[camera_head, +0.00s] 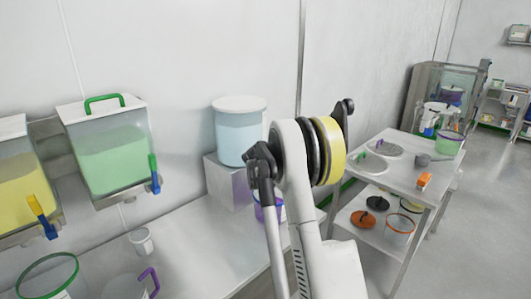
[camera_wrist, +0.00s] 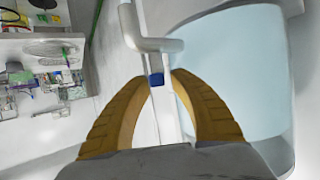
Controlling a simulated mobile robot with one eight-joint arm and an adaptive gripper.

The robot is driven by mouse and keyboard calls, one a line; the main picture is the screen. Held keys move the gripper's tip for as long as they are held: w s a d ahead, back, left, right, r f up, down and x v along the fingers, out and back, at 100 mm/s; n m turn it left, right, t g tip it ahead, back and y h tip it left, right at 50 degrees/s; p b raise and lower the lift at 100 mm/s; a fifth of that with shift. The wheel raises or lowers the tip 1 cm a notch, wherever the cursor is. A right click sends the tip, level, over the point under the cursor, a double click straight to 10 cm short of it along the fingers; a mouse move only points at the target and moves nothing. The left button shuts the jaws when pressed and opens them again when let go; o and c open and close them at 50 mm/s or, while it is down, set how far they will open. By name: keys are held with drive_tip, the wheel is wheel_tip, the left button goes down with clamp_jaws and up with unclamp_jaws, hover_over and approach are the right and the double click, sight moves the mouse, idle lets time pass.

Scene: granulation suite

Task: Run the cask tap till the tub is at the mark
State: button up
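The cask is likely the pale blue lidded tank (camera_head: 240,135) on a grey block. In the wrist view a large pale blue vessel (camera_wrist: 235,75) fills the right side, with a bent grey tap part (camera_wrist: 150,38) in front of it. My gripper (camera_wrist: 161,77) has its two tan fingers apart, tips on either side of a small blue piece (camera_wrist: 155,80) below the grey part. Whether they touch it is unclear. In the head view my arm hides the tap. A purple-rimmed tub (camera_head: 266,210) stands low beside the block, mostly hidden; its mark and level cannot be seen.
Green (camera_head: 112,158) and yellow (camera_head: 22,190) liquid dispensers hang at the left. A green-rimmed tub (camera_head: 48,277), a small white jar (camera_head: 142,241) and a purple-handled jug (camera_head: 128,287) stand on the bench. A cart (camera_head: 408,163) with lids and tubs is at the right.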

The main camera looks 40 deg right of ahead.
drive_tip(key=v, duration=1)
drive_tip(key=shift+s+a, duration=0.25)
drive_tip(key=shift+r, duration=0.1)
